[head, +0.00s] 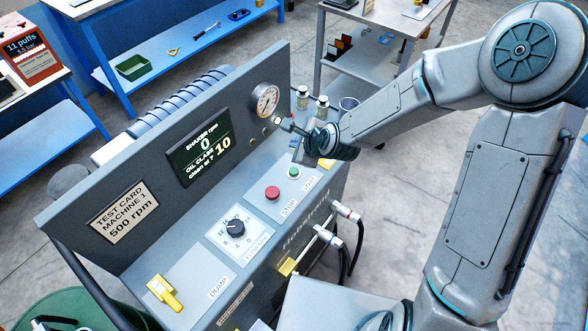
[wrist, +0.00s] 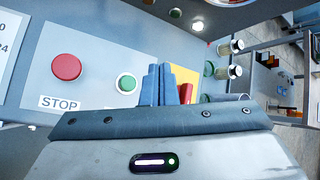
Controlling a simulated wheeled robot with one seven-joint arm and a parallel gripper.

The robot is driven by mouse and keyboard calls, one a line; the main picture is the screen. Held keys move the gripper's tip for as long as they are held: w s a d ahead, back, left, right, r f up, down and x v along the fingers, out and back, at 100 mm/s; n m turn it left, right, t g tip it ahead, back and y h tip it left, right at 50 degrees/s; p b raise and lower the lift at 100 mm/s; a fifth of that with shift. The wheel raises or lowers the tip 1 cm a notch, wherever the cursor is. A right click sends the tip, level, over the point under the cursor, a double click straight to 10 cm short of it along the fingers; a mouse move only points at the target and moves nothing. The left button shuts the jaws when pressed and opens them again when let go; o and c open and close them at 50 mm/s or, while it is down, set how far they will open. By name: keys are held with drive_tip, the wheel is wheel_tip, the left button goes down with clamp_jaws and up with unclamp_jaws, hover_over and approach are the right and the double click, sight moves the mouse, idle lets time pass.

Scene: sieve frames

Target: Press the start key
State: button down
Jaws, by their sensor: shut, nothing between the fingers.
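The start key is the round green button (head: 294,172) on the sloping panel, with the START label beside it. It also shows in the wrist view (wrist: 126,83), with a pale ring and uncovered. The red STOP button (head: 272,193) is to its left, also in the wrist view (wrist: 67,67). My gripper (head: 290,124) is shut and empty, in front of the upright panel, above the green button in the head picture. In the wrist view its blue-grey fingertips (wrist: 158,70) appear just right of the green button; I see no contact.
The display (head: 200,146) reads shaker rpm 0 and oil class 10. A card (head: 124,212) reads 500 rpm. A black dial (head: 236,227), a gauge (head: 265,99) and a yellow DUMP lever (head: 163,291) are on the machine. Two small bottles (head: 302,97) stand behind my gripper.

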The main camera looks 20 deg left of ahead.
sight(297, 173)
drive_tip(key=shift+f, duration=0.2)
wheel_tip(297, 173, down, 8)
drive_tip(key=b, duration=0.7)
drive_tip(key=shift+f, duration=0.25)
idle(1.4)
drive_tip(key=shift+f+b, duration=0.4)
drive_tip(key=shift+b, duration=0.1)
drive_tip(key=shift+f+b, duration=0.4)
drive_tip(key=shift+f, duration=0.1)
idle(0.4)
drive_tip(key=shift+r, duration=0.1)
drive_tip(key=shift+r+p, duration=0.7)
drive_tip(key=shift+r, duration=0.1)
